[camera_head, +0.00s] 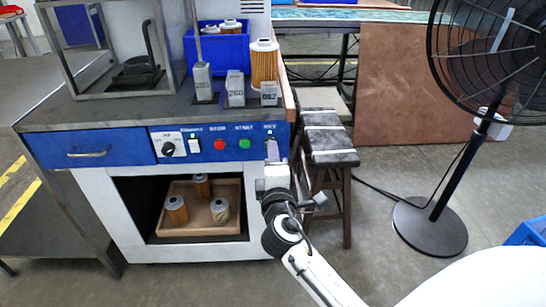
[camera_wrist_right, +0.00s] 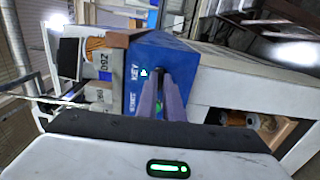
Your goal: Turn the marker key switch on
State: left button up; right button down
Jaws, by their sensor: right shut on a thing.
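The blue control panel (camera_head: 215,142) is on the front of the workbench, with the key switch under a KEY label at its right end. My right gripper (camera_head: 272,148) reaches up from below to this end of the panel. In the right wrist view its two narrow fingers (camera_wrist_right: 163,78) are close together at the panel, beside the KEY label (camera_wrist_right: 135,73). The gripper is shut on the key, which the fingers hide, so I cannot tell which way it is turned. My left gripper is not in view.
The panel also has a green button (camera_head: 244,143), a red button (camera_head: 219,144), a white rocker switch (camera_head: 195,145) and a black knob (camera_head: 168,149). Below, a wooden tray (camera_head: 195,231) holds filter cartridges. A stool (camera_head: 330,145) stands close on the right; a fan (camera_head: 430,220) stands farther right.

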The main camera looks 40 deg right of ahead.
dwell(0.5)
jog(key=c, duration=1.9)
grip_release()
jog(key=shift+s+a, duration=0.1)
jog(key=v, duration=0.7)
jog(key=shift+s, duration=0.15)
